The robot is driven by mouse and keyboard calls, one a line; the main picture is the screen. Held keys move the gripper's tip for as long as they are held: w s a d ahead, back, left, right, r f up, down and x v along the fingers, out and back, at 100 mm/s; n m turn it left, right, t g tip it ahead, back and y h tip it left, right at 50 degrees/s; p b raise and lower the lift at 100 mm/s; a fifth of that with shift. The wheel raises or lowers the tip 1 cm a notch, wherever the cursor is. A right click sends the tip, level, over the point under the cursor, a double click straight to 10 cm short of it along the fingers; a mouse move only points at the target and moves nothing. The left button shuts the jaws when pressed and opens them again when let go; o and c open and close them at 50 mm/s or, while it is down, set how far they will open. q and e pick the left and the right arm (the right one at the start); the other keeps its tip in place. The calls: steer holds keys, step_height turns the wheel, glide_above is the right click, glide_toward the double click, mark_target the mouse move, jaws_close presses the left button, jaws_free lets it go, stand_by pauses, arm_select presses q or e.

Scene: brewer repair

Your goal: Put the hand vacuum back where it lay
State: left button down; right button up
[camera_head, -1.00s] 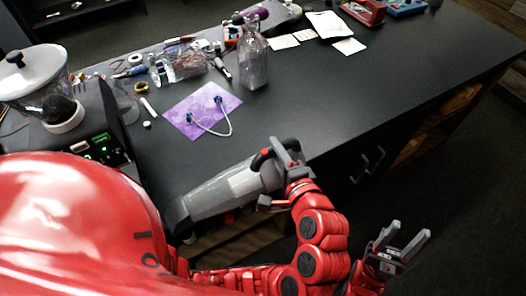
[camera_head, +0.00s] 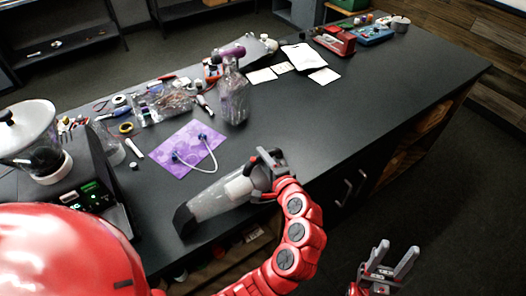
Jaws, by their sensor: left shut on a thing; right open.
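The hand vacuum (camera_head: 213,199) is grey with a clear, smoky body and a dark nozzle. It lies over the front edge of the black table, with its nozzle pointing to the lower left. My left gripper (camera_head: 268,165) is shut on its handle end, at the upper right. I cannot tell whether the vacuum touches the tabletop. My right gripper (camera_head: 389,258) is open and empty, low at the right, in front of the table and over the floor.
A purple mat (camera_head: 172,158) with a looped white tube lies behind the vacuum. A clear bottle (camera_head: 233,97) stands beyond it. The brewer (camera_head: 90,190) is at the left. Small tools and parts lie at the back left. The tabletop (camera_head: 340,125) to the right is clear.

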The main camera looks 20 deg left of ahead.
arm_select(q)
steer(key=shift+f, duration=0.15)
steer(key=c, duration=0.6)
jaws_free()
steer(key=shift+s+f, duration=0.1)
steer(key=shift+f, duration=0.05)
steer(key=shift+d, duration=0.15)
